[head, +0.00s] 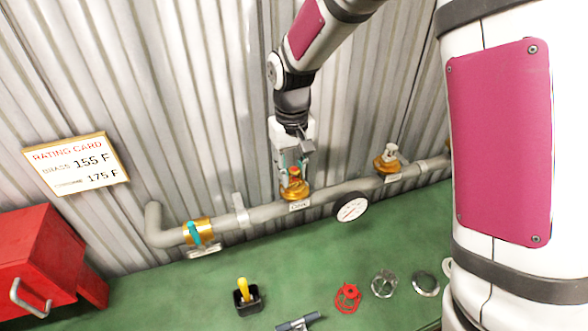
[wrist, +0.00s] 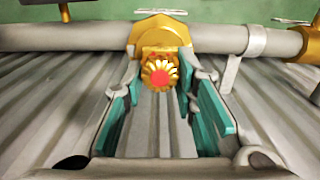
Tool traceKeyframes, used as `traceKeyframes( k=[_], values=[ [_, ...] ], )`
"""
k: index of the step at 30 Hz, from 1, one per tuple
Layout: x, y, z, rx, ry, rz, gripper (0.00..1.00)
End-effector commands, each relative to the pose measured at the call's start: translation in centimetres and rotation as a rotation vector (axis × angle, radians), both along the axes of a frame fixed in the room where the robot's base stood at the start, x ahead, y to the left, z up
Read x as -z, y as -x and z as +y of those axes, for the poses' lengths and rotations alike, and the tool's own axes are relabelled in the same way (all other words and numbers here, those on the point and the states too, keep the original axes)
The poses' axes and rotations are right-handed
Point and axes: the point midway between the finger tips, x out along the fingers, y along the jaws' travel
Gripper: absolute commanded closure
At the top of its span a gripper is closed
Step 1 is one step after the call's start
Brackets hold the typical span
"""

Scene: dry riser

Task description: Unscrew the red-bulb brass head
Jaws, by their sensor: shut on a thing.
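The red-bulb brass head (head: 294,190) stands on the grey pipe (head: 265,213), above a small white label. In the wrist view the brass head (wrist: 147,69) shows a scalloped gold disc with a red centre, against a larger gold fitting (wrist: 160,30). My gripper (head: 293,167) comes down from above and is shut on the head. Its teal-padded fingers (wrist: 160,82) lie on either side of it. The fingers partly hide the head in the head view.
A second brass fitting with a pale top (head: 386,161) stands farther right on the pipe. The rating card (head: 77,163) hangs left.

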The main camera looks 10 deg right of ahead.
Motion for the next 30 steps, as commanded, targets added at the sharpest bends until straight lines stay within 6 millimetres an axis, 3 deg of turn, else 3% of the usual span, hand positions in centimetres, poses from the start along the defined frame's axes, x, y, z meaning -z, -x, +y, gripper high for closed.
traceKeyframes(
  k=[4,14,24,30],
  values=[
    [-0.05,0.02,0.52,-0.103,-0.005,-0.002,1.00],
    [-0.07,0.04,0.59,-0.131,-0.006,-0.003,1.00],
    [-0.13,0.37,1.02,-0.548,-0.006,-0.003,1.00],
    [-0.14,0.38,1.09,-0.614,-0.005,-0.004,1.00]
  ],
)
